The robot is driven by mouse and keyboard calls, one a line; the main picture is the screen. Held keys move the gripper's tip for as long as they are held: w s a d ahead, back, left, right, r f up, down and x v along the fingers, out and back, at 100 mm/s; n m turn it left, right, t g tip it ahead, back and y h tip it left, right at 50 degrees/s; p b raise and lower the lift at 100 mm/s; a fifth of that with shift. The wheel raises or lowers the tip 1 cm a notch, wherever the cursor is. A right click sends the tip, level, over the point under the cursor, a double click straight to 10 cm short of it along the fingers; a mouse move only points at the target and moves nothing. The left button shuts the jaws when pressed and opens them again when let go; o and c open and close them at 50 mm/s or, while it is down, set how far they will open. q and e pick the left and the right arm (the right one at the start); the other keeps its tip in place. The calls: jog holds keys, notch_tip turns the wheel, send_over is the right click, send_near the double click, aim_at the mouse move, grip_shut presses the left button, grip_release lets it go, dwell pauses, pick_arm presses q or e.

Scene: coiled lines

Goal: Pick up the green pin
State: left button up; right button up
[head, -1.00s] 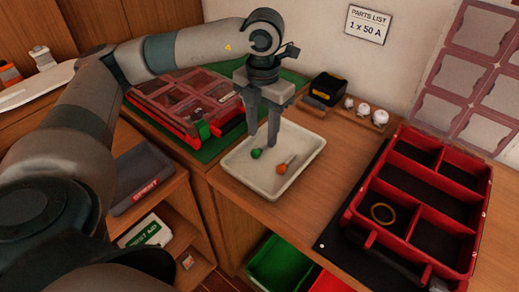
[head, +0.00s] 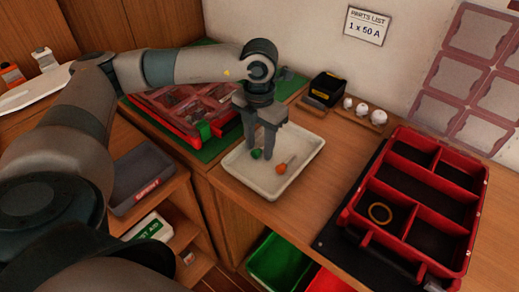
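The green pin (head: 256,154) lies in the white tray (head: 240,177), on its left side. An orange pin (head: 282,168) with a pale shaft lies to its right in the same tray. My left gripper (head: 260,153) points down into the tray. Its two fingers are apart, with the green pin's head showing between or just behind their tips; I cannot tell whether they touch it. My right gripper is not in view.
A red compartment box (head: 398,245) with a tan ring (head: 380,213) stands on a dark mat at right. A red lidded case (head: 165,118) lies behind left. A black-and-yellow item (head: 326,89) and several white knobs stand along the wall. Green and red bins sit below.

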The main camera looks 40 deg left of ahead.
aim_at(260, 148)
pick_arm(q)
grip_shut()
jog(key=shift+r, duration=0.15)
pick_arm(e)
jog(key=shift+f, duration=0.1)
